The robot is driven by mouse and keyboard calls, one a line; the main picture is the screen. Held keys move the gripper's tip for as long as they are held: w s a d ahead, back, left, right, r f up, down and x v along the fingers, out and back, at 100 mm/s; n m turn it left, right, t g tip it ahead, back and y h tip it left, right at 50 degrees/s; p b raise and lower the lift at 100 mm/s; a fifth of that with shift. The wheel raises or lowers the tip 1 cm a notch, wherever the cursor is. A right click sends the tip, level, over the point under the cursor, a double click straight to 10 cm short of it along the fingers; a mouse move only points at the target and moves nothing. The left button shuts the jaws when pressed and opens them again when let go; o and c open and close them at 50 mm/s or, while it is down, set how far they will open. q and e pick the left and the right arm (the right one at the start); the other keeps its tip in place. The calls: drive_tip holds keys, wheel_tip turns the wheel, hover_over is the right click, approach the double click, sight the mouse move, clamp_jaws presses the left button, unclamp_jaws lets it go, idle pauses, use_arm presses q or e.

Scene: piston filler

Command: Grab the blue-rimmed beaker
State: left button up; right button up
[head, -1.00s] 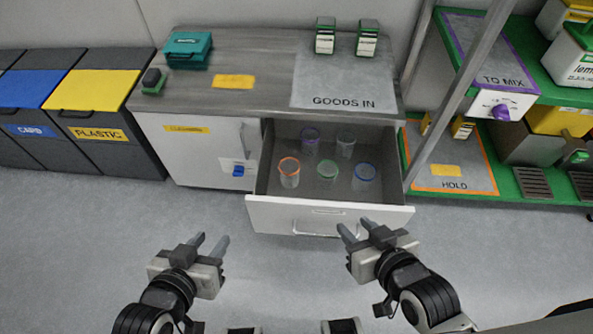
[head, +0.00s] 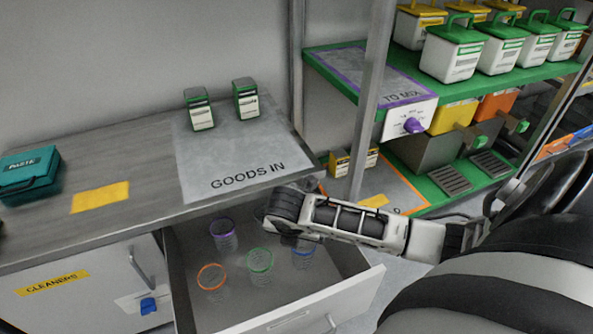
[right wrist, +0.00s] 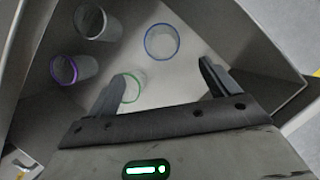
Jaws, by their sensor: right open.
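The blue-rimmed beaker (head: 303,251) stands in the open drawer (head: 356,291), partly hidden by my right arm in the head view. In the right wrist view its blue rim (right wrist: 162,42) shows whole, just beyond the gap between the fingertips. My right gripper (right wrist: 161,69) is open and empty, with its fingers on either side below the rim in the picture. The head view does not show its fingers clearly. My left gripper is not in view.
Near it in the drawer stand the green-rimmed beaker (head: 260,262), orange-rimmed beaker (head: 212,276), purple-rimmed beaker (head: 222,229) and a pale-rimmed beaker (right wrist: 90,21). The left finger overlaps the green rim in the wrist view. The counter (head: 120,222) and a shelf post (head: 369,105) are close.

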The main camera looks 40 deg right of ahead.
sight(303, 246)
drive_tip(key=b+x, duration=0.3)
drive_tip(key=x, duration=0.4)
drive_tip(key=shift+s+a+f, duration=0.1)
drive_tip(key=shift+s+f, duration=0.05)
drive_tip(key=shift+f, duration=0.1)
drive_tip(key=shift+b+x, duration=0.4)
drive_tip(key=shift+x, duration=0.7)
drive_tip(key=b+x, duration=0.1)
drive_tip(key=x, duration=0.1)
drive_tip(key=b+x, duration=0.1)
drive_tip(key=x, duration=0.1)
drive_tip(key=shift+s+f+b, duration=0.15)
drive_tip(key=shift+f+b, duration=0.2)
drive_tip(key=shift+f, duration=0.35)
drive_tip(key=shift+d+f, duration=0.1)
drive_tip(key=shift+d, duration=0.15)
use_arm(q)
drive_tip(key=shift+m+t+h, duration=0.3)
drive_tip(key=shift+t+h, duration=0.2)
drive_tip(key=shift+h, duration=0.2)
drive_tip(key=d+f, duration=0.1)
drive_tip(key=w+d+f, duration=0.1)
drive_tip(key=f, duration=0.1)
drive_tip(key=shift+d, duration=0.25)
use_arm(e)
drive_tip(key=c, duration=1.1)
